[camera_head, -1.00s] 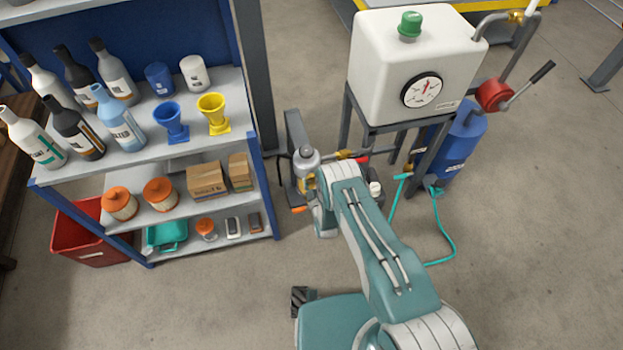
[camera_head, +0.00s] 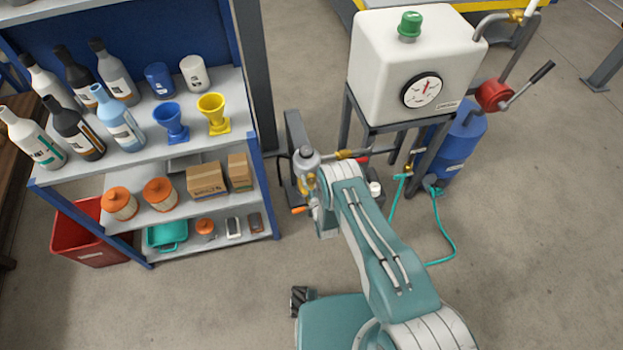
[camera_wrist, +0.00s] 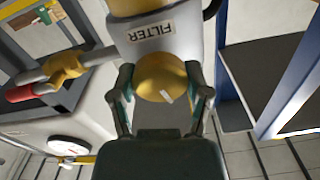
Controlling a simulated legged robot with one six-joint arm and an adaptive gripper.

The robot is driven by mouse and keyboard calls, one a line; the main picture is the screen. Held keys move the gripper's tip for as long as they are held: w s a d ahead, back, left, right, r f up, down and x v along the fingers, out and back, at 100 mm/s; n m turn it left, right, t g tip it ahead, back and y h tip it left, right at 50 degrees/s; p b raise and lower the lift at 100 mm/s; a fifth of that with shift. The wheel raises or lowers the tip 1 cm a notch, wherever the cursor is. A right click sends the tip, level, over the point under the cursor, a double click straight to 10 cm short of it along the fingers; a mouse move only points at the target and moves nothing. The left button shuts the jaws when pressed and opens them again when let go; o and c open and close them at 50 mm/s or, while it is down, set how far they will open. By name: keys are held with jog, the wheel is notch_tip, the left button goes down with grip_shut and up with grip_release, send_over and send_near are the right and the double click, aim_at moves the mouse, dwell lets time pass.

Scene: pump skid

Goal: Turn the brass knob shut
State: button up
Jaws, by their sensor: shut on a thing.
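The brass knob (camera_wrist: 162,76) is a round, dull gold disc with a small pale mark on it. In the wrist view it sits at the end of a grey housing labelled FILTER (camera_wrist: 155,42). My gripper (camera_wrist: 160,84) has a finger on each side of the knob and is shut on it. In the head view the grey-topped filter housing (camera_head: 306,158) stands just beyond the end of my arm. My wrist hides the knob and most of the gripper there.
A brass fitting (camera_wrist: 66,66) with a red grip (camera_wrist: 25,93) is close left in the wrist view. The white tank (camera_head: 400,70) on its dark stand is to the right, and a blue shelf unit (camera_head: 262,195) to the left. A teal hose (camera_head: 450,235) lies on the floor.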

jog(key=shift+s+f+m, duration=0.1)
jog(key=shift+f+m, duration=0.1)
jog(key=shift+m, duration=1.3)
jog(key=o, duration=1.2)
jog(key=shift+r, duration=0.1)
jog(key=v, duration=1.1)
jog(key=shift+s+d, duration=0.15)
jog(key=shift+s, duration=0.2)
